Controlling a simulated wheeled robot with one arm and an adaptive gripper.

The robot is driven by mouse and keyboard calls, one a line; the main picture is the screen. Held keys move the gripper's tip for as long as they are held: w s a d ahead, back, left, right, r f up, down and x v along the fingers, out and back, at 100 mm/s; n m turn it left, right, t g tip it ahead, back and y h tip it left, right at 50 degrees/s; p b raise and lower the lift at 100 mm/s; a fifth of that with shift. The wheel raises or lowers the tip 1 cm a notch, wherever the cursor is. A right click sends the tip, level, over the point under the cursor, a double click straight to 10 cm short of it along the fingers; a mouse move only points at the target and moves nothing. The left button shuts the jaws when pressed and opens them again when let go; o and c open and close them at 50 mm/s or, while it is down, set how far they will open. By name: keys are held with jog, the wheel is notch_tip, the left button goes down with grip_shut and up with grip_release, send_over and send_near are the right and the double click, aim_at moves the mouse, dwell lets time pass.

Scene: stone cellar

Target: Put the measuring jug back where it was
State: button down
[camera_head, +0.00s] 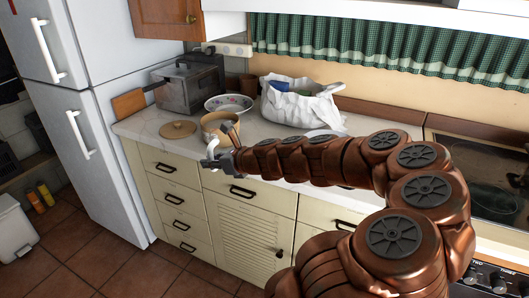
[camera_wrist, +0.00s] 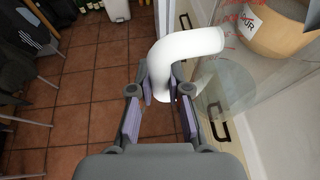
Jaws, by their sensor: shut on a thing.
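The measuring jug is clear glass with red markings and a thick white handle (camera_wrist: 184,52). In the wrist view its see-through body (camera_wrist: 226,90) lies right of my gripper (camera_wrist: 161,106), over the counter's front edge. My gripper's jaws are around the handle's lower end, one finger on each side. In the head view the white handle (camera_head: 212,148) shows at the tip of my gripper (camera_head: 222,161), at the front of the counter. The glass body is hard to make out there. I cannot tell whether the jug's base touches the counter.
A tan round container (camera_head: 212,122) stands just behind the jug on the white counter (camera_head: 150,128). Drawers lie below; the fridge (camera_head: 100,150) stands left.

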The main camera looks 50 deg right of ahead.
jog(key=s+d+r+m+h+b, duration=0.1)
jog(key=s+d+r+b, duration=0.1)
jog(key=s+d, duration=0.9)
jog(key=shift+w+d+f+p, duration=0.6)
jog(key=shift+w+d+f, duration=0.4)
jog(key=shift+w, duration=1)
jog(key=shift+w+d+f+p, duration=0.65)
jog(key=shift+w+d, duration=0.7)
jog(key=shift+w, duration=0.65)
jog(key=shift+w+d+f+p, duration=0.5)
jog(key=shift+w+d+f, duration=0.55)
jog(key=shift+w, duration=0.95)
jog(key=shift+d+r, duration=0.1)
jog(key=shift+r, duration=0.05)
jog(key=c, duration=1.1)
grip_release()
